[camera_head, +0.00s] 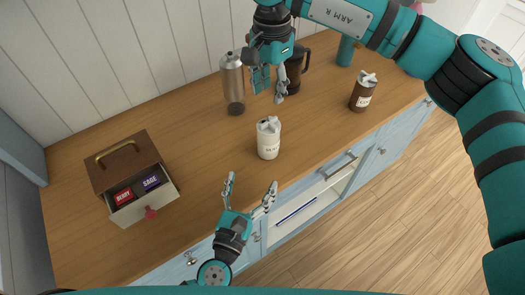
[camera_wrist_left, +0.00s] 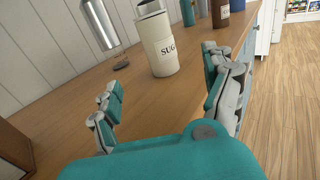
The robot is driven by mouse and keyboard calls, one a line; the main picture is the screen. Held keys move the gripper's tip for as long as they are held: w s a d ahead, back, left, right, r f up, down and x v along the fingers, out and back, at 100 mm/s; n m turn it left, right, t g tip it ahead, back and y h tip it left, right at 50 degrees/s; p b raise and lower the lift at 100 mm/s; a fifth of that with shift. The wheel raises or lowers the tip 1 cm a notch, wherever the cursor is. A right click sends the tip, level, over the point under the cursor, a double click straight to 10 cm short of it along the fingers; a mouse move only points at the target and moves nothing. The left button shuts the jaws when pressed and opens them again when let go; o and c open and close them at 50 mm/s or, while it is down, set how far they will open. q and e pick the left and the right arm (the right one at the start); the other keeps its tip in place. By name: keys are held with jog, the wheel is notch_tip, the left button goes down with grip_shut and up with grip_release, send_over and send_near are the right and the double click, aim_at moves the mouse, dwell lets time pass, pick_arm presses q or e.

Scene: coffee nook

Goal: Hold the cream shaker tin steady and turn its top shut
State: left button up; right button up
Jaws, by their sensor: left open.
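The cream shaker tin (camera_head: 268,145) stands upright on the wooden counter, with a pale top on it.
A steel flask (camera_head: 233,85) and a dark mug (camera_head: 297,70) stand behind the tin. A brown shaker (camera_head: 363,93) stands to the right. A wooden box (camera_head: 123,165) with an open drawer of tea packets is at left. Bare counter surrounds the tin.

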aim_at(265, 149)
pick_arm(q)
jog(key=x, duration=1.4)
jog(key=shift+w+f, duration=0.15)
jog(key=c, duration=1.3)
pick_arm(e)
jog(key=shift+o, duration=1.2)
jog(key=shift+r, duration=0.1)
pick_arm(q)
jog(key=shift+c, duration=0.2)
pick_arm(e)
jog(key=shift+o, duration=0.6)
jog(key=shift+s+d+r+m, duration=0.15)
jog(key=shift+s+d+r, duration=0.05)
jog(key=shift+r, duration=0.3)
jog(key=shift+s+d+r+m, duration=0.15)
jog(key=shift+r, duration=0.35)
notch_tip(265, 149, down, 12)
jog(key=shift+s+r, duration=0.1)
